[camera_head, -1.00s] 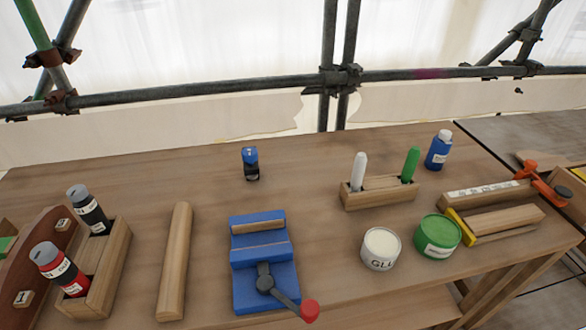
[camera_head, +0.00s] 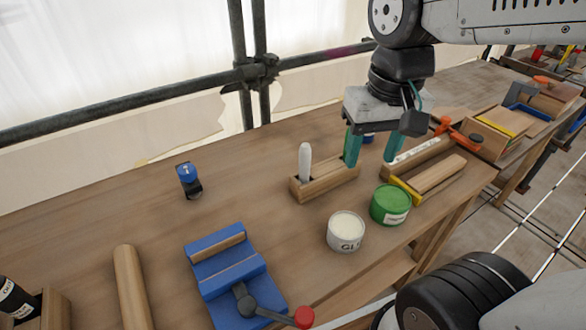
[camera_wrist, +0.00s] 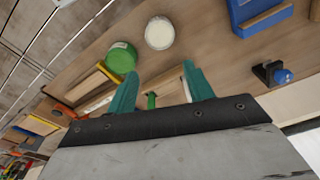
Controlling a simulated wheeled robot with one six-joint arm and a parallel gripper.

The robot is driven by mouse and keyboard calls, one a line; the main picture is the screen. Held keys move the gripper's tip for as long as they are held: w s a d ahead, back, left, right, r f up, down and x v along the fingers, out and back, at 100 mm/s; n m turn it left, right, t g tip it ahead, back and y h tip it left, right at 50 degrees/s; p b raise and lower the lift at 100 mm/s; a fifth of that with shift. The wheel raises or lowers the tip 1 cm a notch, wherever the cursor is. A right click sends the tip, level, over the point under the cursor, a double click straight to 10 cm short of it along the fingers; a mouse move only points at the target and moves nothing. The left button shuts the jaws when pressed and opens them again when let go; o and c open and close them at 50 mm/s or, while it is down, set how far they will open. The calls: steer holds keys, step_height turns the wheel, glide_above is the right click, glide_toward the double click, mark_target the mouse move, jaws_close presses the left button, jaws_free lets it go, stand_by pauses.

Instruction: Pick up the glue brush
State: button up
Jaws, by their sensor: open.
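A wooden holder (camera_head: 325,184) stands on the bench with a white handle (camera_head: 305,163) upright in its left end. A green handle (camera_wrist: 151,100) shows between my fingers in the wrist view; in the head view my gripper largely covers it. I cannot read which handle is the glue brush. My gripper (camera_head: 372,160) is open, pointing down over the holder's right end, its teal fingers apart and holding nothing. It also shows in the wrist view (camera_wrist: 160,76). A white glue pot (camera_head: 346,232) and a green pot (camera_head: 390,205) stand in front of the holder.
A blue vice (camera_head: 232,270) with a red-tipped lever and a small blue-and-black item (camera_head: 188,180) are to the left. A wooden block with a yellow edge (camera_head: 405,190) and orange clamp (camera_head: 458,134) are to the right. Scaffold pipes run behind the bench.

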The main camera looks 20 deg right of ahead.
steer(key=w+a+f+m, duration=0.2)
steer(key=w, duration=0.8)
steer(key=m+g, duration=0.1)
steer(key=m, duration=0.2)
glide_above(305, 159)
steer(key=w, duration=0.2)
step_height(305, 159, down, 6)
steer(key=shift+f, duration=0.55)
steer(key=f, duration=0.7)
steer(key=shift+s+d, duration=0.25)
steer(key=shift+s, duration=0.1)
steer(key=c, duration=1.1)
